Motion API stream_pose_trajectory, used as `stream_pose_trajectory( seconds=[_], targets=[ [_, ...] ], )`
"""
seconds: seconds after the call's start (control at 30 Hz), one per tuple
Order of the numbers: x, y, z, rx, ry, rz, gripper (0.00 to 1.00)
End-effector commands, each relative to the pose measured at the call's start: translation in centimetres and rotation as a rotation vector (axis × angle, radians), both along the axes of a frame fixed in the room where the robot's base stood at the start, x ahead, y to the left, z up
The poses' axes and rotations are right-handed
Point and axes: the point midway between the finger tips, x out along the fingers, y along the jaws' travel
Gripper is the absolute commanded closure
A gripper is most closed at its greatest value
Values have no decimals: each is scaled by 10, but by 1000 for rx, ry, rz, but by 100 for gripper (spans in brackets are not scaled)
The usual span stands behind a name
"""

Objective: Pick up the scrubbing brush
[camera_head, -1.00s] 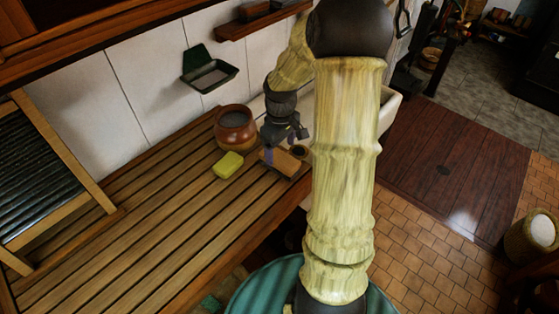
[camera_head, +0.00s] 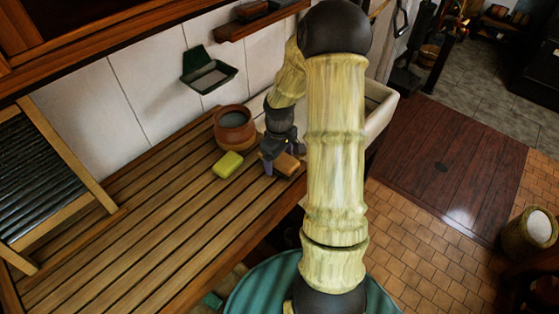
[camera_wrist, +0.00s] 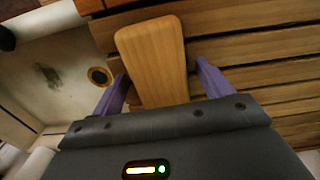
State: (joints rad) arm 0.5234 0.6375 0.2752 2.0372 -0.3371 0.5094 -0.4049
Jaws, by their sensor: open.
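The scrubbing brush (camera_head: 288,163) lies on the slatted wooden counter, close to the sink. In the wrist view its plain wooden back (camera_wrist: 152,58) shows between my two purple fingers. My gripper (camera_head: 282,165) is open and straddles the brush from above, and it also shows in the wrist view (camera_wrist: 160,82). A gap shows between the brush and the right finger; the left finger is nearer to it. The near end of the brush is hidden behind the gripper body, and its bristles are not visible.
A yellow sponge (camera_head: 228,165) and a round brown pot (camera_head: 234,128) stand left of the gripper on the slatted counter (camera_head: 130,230). The pale sink (camera_wrist: 60,70) lies beside the brush. A washboard (camera_head: 45,175) leans at the far left. The front left counter is clear.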

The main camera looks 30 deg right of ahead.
Motion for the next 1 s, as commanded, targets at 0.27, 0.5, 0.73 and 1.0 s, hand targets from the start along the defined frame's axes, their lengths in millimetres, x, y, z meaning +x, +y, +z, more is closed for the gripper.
stream_pose_trajectory(
  seconds=[0.27, 0.5, 0.73, 1.0],
  targets=[
    [1, 2, 0, 0, 0, 5, 22],
    [0, 0, 0, 0, 0, -1, 67],
    [0, -1, 0, 0, 0, -1, 74],
    [1, -2, 17, -3, -4, -2, 74]
  ],
)
